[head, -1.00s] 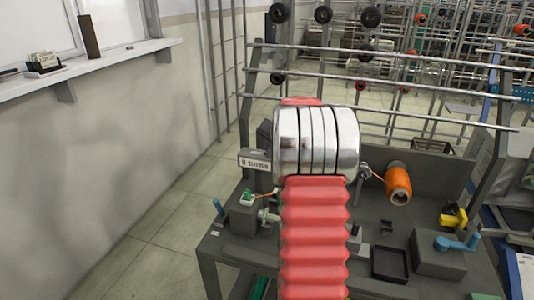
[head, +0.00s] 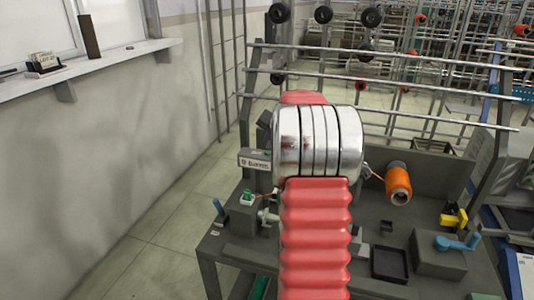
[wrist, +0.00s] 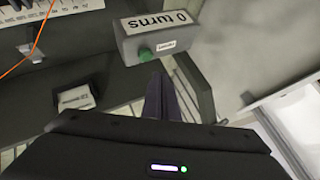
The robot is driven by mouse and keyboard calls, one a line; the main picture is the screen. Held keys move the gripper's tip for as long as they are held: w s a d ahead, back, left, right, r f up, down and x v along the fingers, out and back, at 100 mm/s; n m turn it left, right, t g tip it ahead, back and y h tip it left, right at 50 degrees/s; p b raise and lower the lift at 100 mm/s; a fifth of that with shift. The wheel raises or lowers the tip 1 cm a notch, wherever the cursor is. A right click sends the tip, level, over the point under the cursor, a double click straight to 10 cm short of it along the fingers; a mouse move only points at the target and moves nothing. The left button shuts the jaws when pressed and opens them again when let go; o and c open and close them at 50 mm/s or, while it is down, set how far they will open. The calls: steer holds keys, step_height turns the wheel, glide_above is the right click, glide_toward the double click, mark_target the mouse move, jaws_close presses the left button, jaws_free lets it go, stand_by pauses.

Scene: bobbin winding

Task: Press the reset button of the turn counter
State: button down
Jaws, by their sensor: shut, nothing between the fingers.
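The turn counter (wrist: 158,32) is a grey box at the top of the wrist view. Its white display (wrist: 158,20) appears upside down and reads "0 turns". The round green reset button (wrist: 145,54) is on the adjoining face, beside a small white label. My gripper (wrist: 159,68) is shut and empty. Its dark fingertips are close to the button, just below and right of it in the picture; I cannot tell if they touch the counter. In the head view the counter's display (head: 254,162) shows left of my arm, which hides my gripper and the button.
An orange spool (head: 398,184) with thread, a black tray (head: 389,263) and a blue-handled block (head: 440,258) are on the bench right of my arm. A small box with a green top (head: 247,198) sits left. Metal rails (head: 400,88) run behind. Floor is clear at left.

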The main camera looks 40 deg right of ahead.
mark_target(268, 153)
step_height(268, 153, up, 3)
steer(key=shift+r, duration=0.2)
stand_by(0.7)
